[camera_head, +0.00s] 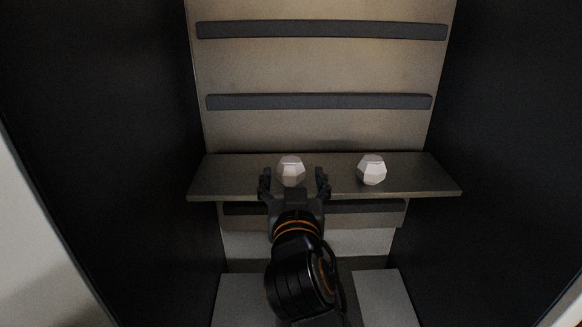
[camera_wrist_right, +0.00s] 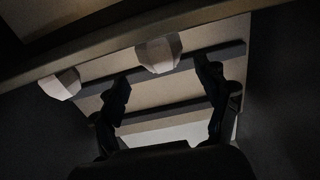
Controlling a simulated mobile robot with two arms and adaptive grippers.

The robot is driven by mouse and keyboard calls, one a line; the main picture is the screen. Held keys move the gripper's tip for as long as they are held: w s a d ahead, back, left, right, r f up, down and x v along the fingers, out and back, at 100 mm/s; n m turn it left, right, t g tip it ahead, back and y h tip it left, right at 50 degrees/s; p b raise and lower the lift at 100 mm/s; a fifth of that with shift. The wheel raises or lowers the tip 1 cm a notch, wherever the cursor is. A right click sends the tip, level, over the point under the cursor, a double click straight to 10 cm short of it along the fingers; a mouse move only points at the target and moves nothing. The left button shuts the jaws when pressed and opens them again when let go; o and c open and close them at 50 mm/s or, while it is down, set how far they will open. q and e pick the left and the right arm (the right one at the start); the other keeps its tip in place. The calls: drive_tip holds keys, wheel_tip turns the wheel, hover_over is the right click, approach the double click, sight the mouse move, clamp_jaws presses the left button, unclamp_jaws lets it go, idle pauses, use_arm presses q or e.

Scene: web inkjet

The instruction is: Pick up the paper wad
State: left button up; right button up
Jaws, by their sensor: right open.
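Two pale, faceted paper wads rest on a dark shelf (camera_head: 240,178). The left paper wad (camera_head: 291,169) lies just beyond my right gripper (camera_head: 294,182), whose two fingers are spread apart on either side of its near edge. The other paper wad (camera_head: 371,169) sits to the right on the same shelf. In the right wrist view, one wad (camera_wrist_right: 158,52) is ahead between the open fingers of my right gripper (camera_wrist_right: 163,88), and the other wad (camera_wrist_right: 62,84) is off to the left. The jaws hold nothing. My left gripper is not in view.
Dark walls (camera_head: 115,130) (camera_head: 505,120) stand close on both sides. A beige back panel (camera_head: 320,65) carries dark horizontal bars (camera_head: 320,31) above the shelf. The shelf has bare room between the wads and at both ends.

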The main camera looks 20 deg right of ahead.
sight(291, 162)
drive_tip(key=shift+w+d+r+p, duration=0.15)
drive_tip(key=shift+w+r+p, duration=0.15)
drive_tip(key=shift+w+p, duration=0.2)
drive_tip(key=p+x, duration=0.1)
drive_tip(key=x, duration=0.2)
drive_tip(key=shift+w+p, duration=0.4)
drive_tip(key=shift+w+d, duration=0.1)
drive_tip(key=shift+w, duration=0.2)
drive_tip(key=shift+f, duration=0.1)
drive_tip(key=shift+s, duration=0.1)
drive_tip(key=c, duration=0.4)
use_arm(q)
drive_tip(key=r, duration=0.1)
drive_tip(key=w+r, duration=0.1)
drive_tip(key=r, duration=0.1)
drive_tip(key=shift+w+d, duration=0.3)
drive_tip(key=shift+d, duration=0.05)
use_arm(e)
drive_tip(key=c, duration=0.6)
